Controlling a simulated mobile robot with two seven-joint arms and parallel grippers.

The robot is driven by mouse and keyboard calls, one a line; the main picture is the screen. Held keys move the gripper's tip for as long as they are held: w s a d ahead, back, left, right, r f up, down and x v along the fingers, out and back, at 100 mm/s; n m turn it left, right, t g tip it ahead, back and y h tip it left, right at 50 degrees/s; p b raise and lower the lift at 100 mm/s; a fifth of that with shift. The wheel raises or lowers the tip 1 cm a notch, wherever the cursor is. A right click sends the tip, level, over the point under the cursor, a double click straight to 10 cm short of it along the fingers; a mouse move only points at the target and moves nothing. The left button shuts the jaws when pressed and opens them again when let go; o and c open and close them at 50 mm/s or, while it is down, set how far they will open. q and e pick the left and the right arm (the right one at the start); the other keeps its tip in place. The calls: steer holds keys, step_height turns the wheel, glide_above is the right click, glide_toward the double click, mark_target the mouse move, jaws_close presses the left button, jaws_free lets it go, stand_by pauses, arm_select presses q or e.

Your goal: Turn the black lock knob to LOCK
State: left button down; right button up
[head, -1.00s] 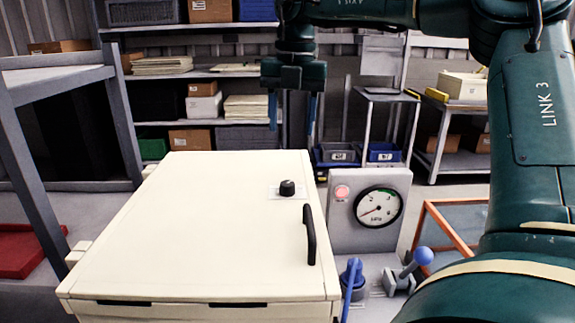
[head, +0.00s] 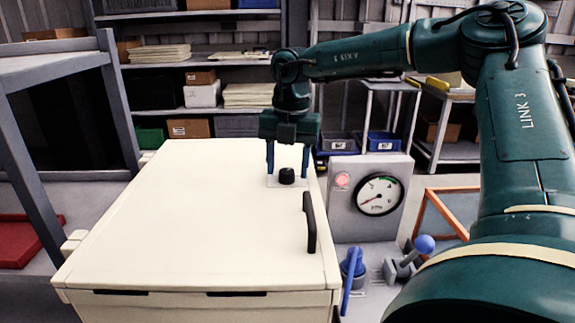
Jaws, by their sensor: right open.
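The black lock knob (head: 287,175) sits on a small pale plate (head: 272,183) near the far right corner of the cream lid (head: 170,210). My right gripper (head: 287,173) points down at the knob, with its two blue fingers open, one to the left and one to the right of it. The fingers look apart from the knob; their exact depth and height relative to it are hard to tell. The marks on the plate are too small to read. My left gripper is not in view.
A black handle (head: 310,222) stands up from the lid's right side, near the knob. To the right are a gauge panel (head: 342,210) with a lit red lamp, a blue valve lever (head: 351,275) and a blue ball lever (head: 424,244). The rest of the lid is clear.

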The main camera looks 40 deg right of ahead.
steer(key=shift+f, duration=0.2)
steer(key=c, duration=1)
